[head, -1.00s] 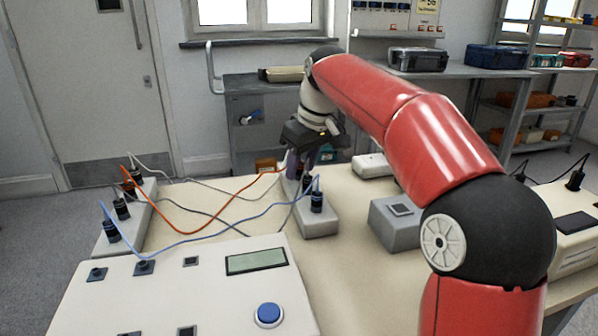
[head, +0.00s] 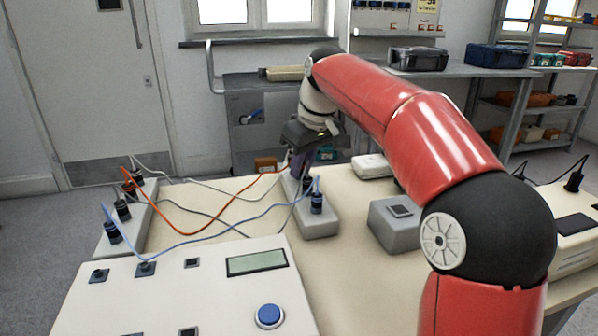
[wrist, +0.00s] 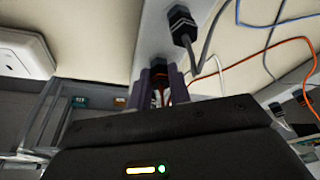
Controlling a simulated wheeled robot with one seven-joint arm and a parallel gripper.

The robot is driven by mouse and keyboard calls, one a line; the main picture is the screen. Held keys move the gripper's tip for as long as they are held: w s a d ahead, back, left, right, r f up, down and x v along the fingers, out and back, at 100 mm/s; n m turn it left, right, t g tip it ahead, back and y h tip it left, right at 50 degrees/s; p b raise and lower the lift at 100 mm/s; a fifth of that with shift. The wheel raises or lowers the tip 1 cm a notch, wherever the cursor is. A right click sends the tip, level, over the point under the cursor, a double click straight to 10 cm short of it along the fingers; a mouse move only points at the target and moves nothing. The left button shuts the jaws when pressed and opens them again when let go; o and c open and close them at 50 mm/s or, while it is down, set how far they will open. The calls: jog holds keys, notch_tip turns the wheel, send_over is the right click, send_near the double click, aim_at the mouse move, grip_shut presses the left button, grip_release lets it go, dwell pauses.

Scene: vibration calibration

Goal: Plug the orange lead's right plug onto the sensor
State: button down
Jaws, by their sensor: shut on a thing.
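The orange lead (head: 182,232) runs from the left connector block to my gripper (head: 298,172) at the rear of the right-hand block. In the wrist view my gripper (wrist: 164,90) has its purple fingers shut on a dark plug (wrist: 158,76), the orange lead's right plug, at the end of the block. The fingers hide most of the plug, so I cannot tell whether it is still seated. A grey box (head: 398,232) with a dark square on its sloped top, possibly the sensor, stands on the table to the right of the block.
The right-hand block (head: 322,226) also carries the blue lead's plug (head: 317,203). The left block (head: 140,222) holds several plugs. Blue, grey and white leads cross the table between them. A cream console (head: 190,300) with a display fills the front. A white case (head: 372,166) lies behind the grey box.

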jog(key=shift+r, duration=0.2)
dwell(0.4)
jog(key=shift+r+p, duration=1.7)
jog(key=shift+p, duration=0.4)
jog(key=shift+d, duration=0.1)
jog(key=shift+s+d+r, duration=0.1)
jog(key=shift+s+d, duration=0.25)
jog(key=shift+d, duration=0.15)
jog(key=s+d+r, duration=0.2)
jog(key=s+d, duration=0.2)
jog(key=d, duration=0.3)
jog(key=s+d+r, duration=0.2)
jog(key=s+d, duration=0.2)
jog(key=d, duration=0.3)
jog(key=s+d+r, duration=0.2)
jog(key=s+d, duration=0.2)
jog(key=d, duration=0.3)
jog(key=shift+s+d+r+p, duration=0.35)
jog(key=shift+s+p, duration=0.05)
jog(key=shift+s+d+f+b, duration=0.1)
jog(key=shift+f+b, duration=0.65)
jog(key=shift+f, duration=0.2)
jog(key=shift+f+b, duration=0.5)
jog(key=shift+f, duration=0.25)
jog(key=shift+f, duration=0.95)
